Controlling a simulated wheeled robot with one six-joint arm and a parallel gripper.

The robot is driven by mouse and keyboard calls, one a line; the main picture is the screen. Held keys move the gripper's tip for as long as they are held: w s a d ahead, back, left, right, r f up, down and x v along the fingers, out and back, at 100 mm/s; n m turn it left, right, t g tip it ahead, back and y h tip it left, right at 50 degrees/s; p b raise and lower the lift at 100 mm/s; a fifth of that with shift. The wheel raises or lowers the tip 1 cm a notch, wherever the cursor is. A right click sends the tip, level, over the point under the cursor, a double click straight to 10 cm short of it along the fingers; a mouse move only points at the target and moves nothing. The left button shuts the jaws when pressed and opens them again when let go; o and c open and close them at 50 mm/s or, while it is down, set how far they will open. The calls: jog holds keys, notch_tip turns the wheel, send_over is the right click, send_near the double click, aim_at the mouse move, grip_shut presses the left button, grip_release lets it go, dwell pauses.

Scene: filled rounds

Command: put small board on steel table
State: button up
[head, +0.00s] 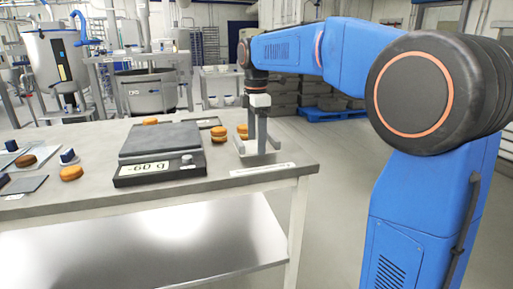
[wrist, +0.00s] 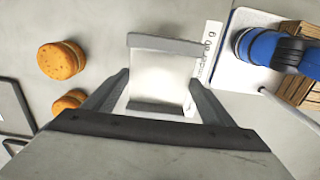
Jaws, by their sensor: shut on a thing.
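My gripper (head: 257,138) is over the right end of the steel table (head: 215,180), right of the scale. It is shut on a small pale board (head: 272,151), which lies flat and low at the tabletop. I cannot tell whether the board touches the table.
A scale (head: 160,158) reading -60 g stands left of my gripper. Orange-brown filled rounds (wrist: 61,60) lie between them. A label strip (head: 263,169) lies near the front edge. Dark boards (head: 22,185) and more rounds (head: 71,173) are at the left.

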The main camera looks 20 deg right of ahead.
aim_at(256, 145)
jog(key=shift+f, duration=1.55)
jog(key=shift+f, duration=0.1)
jog(key=o, duration=1.1)
jog(key=shift+c, duration=0.2)
notch_tip(256, 145, up, 12)
jog(key=s+d+f+m+t, duration=0.15)
jog(key=s+f+m, duration=0.3)
jog(key=s, duration=0.45)
jog(key=s+d+f+m+t, duration=0.1)
jog(key=s+d+f+m, duration=0.3)
jog(key=s, duration=0.5)
jog(key=s+d+f+m+t, duration=0.1)
jog(key=s+f+m+t, duration=0.1)
jog(key=s+f+m, duration=0.7)
jog(key=s+f, duration=0.6)
jog(key=f, duration=0.2)
jog(key=shift+s+d, duration=0.2)
jog(key=shift+s, duration=0.05)
